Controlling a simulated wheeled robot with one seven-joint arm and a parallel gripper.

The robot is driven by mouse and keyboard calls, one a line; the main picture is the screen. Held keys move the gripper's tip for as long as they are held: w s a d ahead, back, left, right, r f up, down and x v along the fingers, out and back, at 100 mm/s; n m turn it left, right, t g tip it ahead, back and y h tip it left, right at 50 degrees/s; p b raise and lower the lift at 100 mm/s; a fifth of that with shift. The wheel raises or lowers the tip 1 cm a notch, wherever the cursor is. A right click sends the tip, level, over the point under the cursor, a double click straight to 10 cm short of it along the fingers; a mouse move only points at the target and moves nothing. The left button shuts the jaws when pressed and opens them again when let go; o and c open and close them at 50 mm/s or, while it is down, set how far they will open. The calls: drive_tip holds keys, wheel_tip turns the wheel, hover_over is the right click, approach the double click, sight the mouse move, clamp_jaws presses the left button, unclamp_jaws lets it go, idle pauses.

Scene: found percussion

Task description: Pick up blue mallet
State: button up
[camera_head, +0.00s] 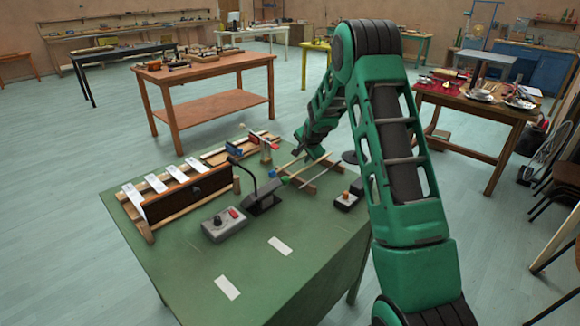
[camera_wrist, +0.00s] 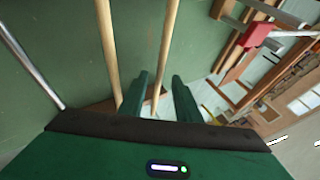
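In the wrist view two pale wooden sticks run side by side. One stick (camera_wrist: 167,45) passes between the fingers of my gripper (camera_wrist: 160,76), with a gap on each side. The other stick (camera_wrist: 108,50) lies left of the fingers. My gripper is open, low at the table's back right. In the head view my arm partly hides this spot.
A xylophone-like frame with white bars (camera_head: 157,183), a grey control box (camera_head: 222,226), a black stand (camera_head: 262,195) and a small box with an orange knob (camera_head: 346,201) crowd the tabletop. A metal rod (camera_wrist: 30,65) crosses the wrist view's left. The table's front is mostly clear.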

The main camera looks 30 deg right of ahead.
drive_tip(key=shift+c, duration=0.5)
clamp_jaws()
